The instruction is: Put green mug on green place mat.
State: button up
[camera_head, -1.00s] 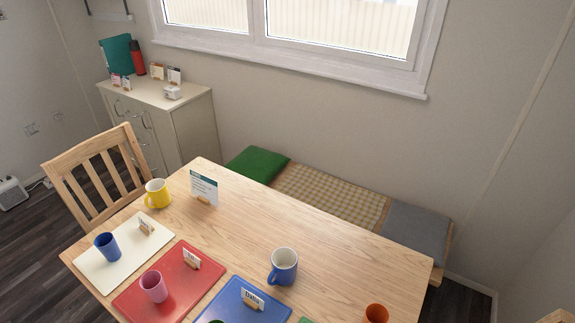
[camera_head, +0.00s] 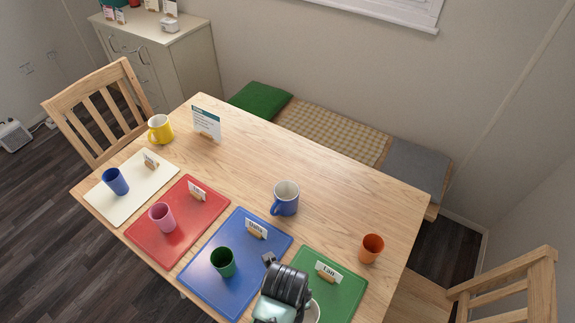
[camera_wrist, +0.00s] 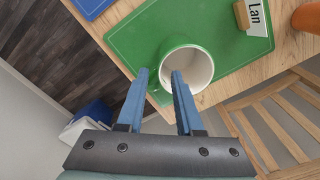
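The green mug (camera_wrist: 188,68), white inside, is in the wrist view over the green place mat (camera_wrist: 130,38), near the table's edge. Its handle is between the two blue fingers of my gripper (camera_wrist: 160,78). The fingers stand apart, and the right one overlaps the mug's near side. In the head view the green place mat (camera_head: 345,292) lies at the table's near right, with a "Lan" name card (camera_head: 327,271) on it. There the mug (camera_head: 315,313) shows only as a pale bit of rim beside my dark wrist, which hides the rest. I cannot tell whether its base touches the mat.
A blue mat (camera_head: 205,262) with a green cup (camera_head: 223,262), a red mat (camera_head: 150,240) with a pink cup, and a white mat lie leftward. A blue mug (camera_head: 285,199) and an orange cup (camera_head: 371,248) stand nearby. A chair (camera_head: 510,290) is at the right.

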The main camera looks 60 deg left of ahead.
notch_tip(320, 180, up, 4)
jog(key=shift+r, duration=0.1)
jog(key=w+a+r+n+t+y, duration=0.2)
jog(key=w+r+n+t, duration=0.15)
jog(key=w+r, duration=0.6)
jog(key=w+a+r+n+t+y, duration=0.15)
jog(key=w+r+t, duration=0.25)
jog(key=w+r, duration=0.5)
jog(key=w+d+r+n+t+y, duration=0.1)
jog(key=w+d+r+n+t, duration=0.1)
jog(key=w+r, duration=0.3)
jog(key=w+d+r+n+t, duration=0.2)
jog(key=w+r+t, duration=0.1)
jog(key=r, duration=0.5)
jog(key=w+d+r+n+t, duration=0.1)
jog(key=d+r+n+t, duration=0.3)
jog(key=r, duration=0.7)
jog(key=d+r+n+t, duration=0.1)
jog(key=d+r+t, duration=0.4)
jog(key=r, duration=0.6)
jog(key=s+d+r+n+t+h, duration=0.2)
jog(key=s+d+r, duration=0.2)
jog(key=r, duration=0.4)
jog(key=s+d+r+n+t+h, duration=0.2)
jog(key=s+d+r, duration=0.3)
jog(key=r, duration=0.3)
jog(key=shift+s+r+n+t, duration=0.2)
jog(key=shift+s+n+t, duration=0.1)
jog(key=shift+n+t, duration=0.5)
